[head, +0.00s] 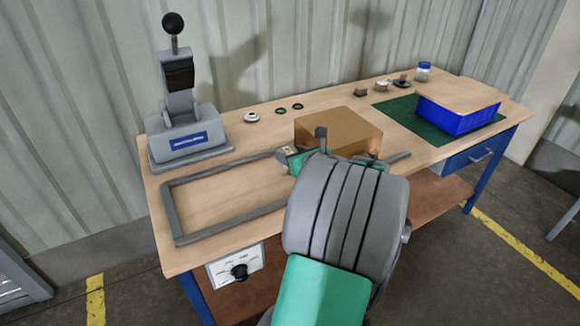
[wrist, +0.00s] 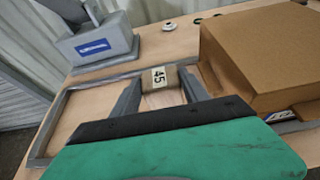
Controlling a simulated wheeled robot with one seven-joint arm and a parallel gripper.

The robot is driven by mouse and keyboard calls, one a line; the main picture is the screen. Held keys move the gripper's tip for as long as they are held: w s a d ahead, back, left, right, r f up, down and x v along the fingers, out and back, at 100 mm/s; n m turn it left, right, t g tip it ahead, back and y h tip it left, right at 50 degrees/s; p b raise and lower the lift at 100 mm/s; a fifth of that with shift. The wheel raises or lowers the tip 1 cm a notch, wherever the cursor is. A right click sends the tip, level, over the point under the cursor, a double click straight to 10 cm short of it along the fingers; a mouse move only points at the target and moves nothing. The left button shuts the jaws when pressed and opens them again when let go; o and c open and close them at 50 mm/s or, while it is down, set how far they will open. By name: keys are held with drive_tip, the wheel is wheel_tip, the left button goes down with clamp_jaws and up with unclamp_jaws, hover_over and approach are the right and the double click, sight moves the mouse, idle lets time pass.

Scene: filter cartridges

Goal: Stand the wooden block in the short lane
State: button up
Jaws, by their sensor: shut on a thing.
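The wooden block (wrist: 160,78) is between the fingers of my gripper (wrist: 160,92), with a white label reading 45 facing the wrist camera. In the head view, my gripper (head: 303,153) is over the back right part of a grey frame (head: 172,212) on the table, and my arm hides most of it. The frame encloses bare tabletop on the left; its right part is hidden by my arm and a cardboard box, so I cannot tell the short lane apart. I cannot tell whether the block touches the table.
The cardboard box (head: 338,131) stands close behind and right of my gripper. A grey lever press (head: 185,130) is at the back left. A blue bin (head: 458,122) sits on a green mat (head: 400,113) at the right. Small rings and parts lie along the back.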

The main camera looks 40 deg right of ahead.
drive_tip(key=shift+w+d+f, duration=0.25)
drive_tip(key=shift+w+f, duration=0.15)
drive_tip(key=shift+f, duration=0.15)
drive_tip(key=shift+w+d+f, duration=0.2)
drive_tip(key=shift+w+f, duration=0.2)
drive_tip(key=shift+f, duration=0.1)
drive_tip(key=shift+w+d+f, duration=0.1)
drive_tip(key=shift+w+f, duration=0.05)
drive_tip(key=shift+f, duration=0.8)
drive_tip(key=shift+w+d+f, duration=0.1)
drive_tip(key=shift+f, duration=0.8)
drive_tip(key=shift+b, duration=0.3)
drive_tip(key=shift+f, duration=0.15)
drive_tip(key=o, duration=1.4)
